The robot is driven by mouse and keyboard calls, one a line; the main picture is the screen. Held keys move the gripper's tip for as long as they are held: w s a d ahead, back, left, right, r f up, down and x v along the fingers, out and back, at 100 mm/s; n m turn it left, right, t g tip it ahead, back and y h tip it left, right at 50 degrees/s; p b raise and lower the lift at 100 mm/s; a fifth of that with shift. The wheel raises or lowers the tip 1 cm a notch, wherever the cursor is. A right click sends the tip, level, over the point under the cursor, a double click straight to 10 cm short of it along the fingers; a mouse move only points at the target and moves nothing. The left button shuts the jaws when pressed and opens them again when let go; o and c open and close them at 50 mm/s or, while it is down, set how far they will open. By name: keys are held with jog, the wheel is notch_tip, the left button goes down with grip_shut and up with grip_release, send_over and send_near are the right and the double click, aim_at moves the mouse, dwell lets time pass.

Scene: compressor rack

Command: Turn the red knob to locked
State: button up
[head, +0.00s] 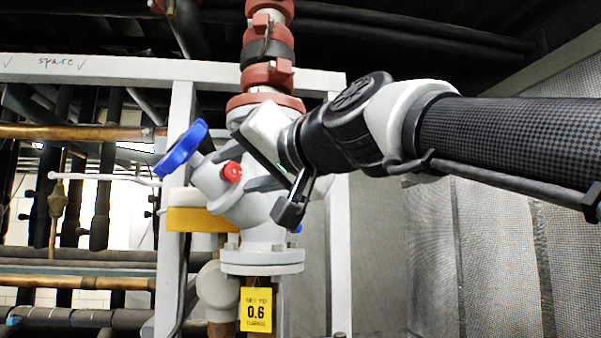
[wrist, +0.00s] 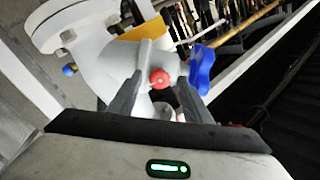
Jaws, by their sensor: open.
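The red knob (head: 232,172) is a small round cap on the side of a light grey valve body (head: 240,207). In the wrist view the red knob (wrist: 159,79) shows between the two dark fingers of my gripper (wrist: 160,85). The fingers are apart, one on each side of it, with no clear contact to be seen. In the head view my gripper (head: 278,196) is in front of the valve, to the right of the knob. I cannot tell the knob's turned position, as no marking on it is readable.
A blue handwheel (head: 181,150) sticks out up and left of the knob; it shows close to the right finger in the wrist view (wrist: 201,70). A yellow block (head: 198,219) sits below left. Red pipe fittings (head: 268,75) rise above.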

jog(key=b+v, duration=0.1)
jog(key=v, duration=1.6)
jog(key=shift+s+d, duration=0.1)
jog(key=shift+d, duration=0.05)
